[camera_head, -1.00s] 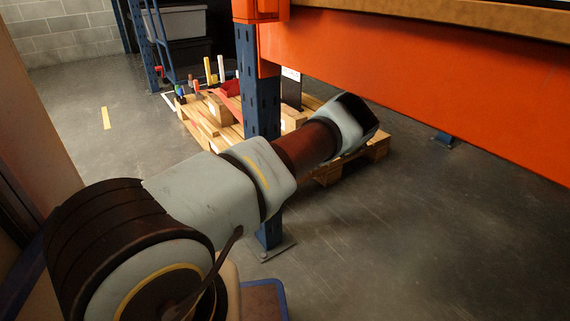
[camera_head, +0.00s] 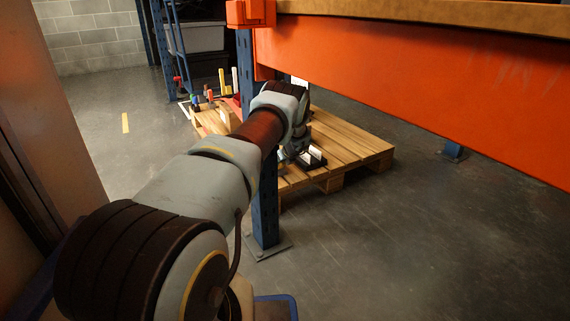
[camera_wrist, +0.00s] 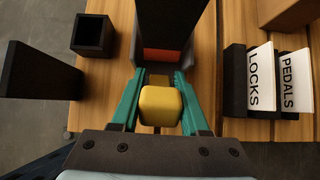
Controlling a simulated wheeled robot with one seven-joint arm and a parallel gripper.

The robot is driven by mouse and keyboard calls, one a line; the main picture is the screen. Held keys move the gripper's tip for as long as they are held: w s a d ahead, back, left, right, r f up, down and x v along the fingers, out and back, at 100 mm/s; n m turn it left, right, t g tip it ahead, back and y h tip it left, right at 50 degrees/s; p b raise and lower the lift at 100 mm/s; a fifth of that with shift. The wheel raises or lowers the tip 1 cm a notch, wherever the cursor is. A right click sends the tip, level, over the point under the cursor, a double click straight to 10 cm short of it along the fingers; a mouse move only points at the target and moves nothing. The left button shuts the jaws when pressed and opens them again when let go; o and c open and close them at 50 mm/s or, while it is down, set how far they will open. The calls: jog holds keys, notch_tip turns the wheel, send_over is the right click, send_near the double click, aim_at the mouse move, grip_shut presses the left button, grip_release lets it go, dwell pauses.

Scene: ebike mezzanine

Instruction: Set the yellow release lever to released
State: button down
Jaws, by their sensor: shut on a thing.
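The yellow release lever (camera_wrist: 160,106) shows in the wrist view as a rounded yellow block, with a narrower yellow part beyond it. My gripper (camera_wrist: 160,80) has its teal fingers on either side of the lever and is shut on it. A dark upright part with an orange-red patch (camera_wrist: 161,55) stands just beyond the lever. In the head view my gripper (camera_head: 296,150) is down at the wooden pallet, partly behind my own wrist. The lever is hidden there, and its set position cannot be told.
Label holders reading LOCKS (camera_wrist: 260,78) and PEDALS (camera_wrist: 292,82) stand right of my gripper. A black open box (camera_wrist: 93,36) and a dark post (camera_wrist: 40,70) are left. The pallet (camera_head: 350,150) lies beyond a blue rack post (camera_head: 265,215), below an orange beam (camera_head: 400,85).

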jog(key=shift+w+a+r, duration=0.1)
jog(key=shift+w+r, duration=0.2)
jog(key=shift+r, duration=0.3)
jog(key=c, duration=0.7)
grip_release()
jog(key=shift+r, duration=0.1)
jog(key=o, duration=0.3)
jog(key=shift+s+f, duration=0.2)
jog(key=shift+f, duration=0.1)
jog(key=shift+f, duration=0.15)
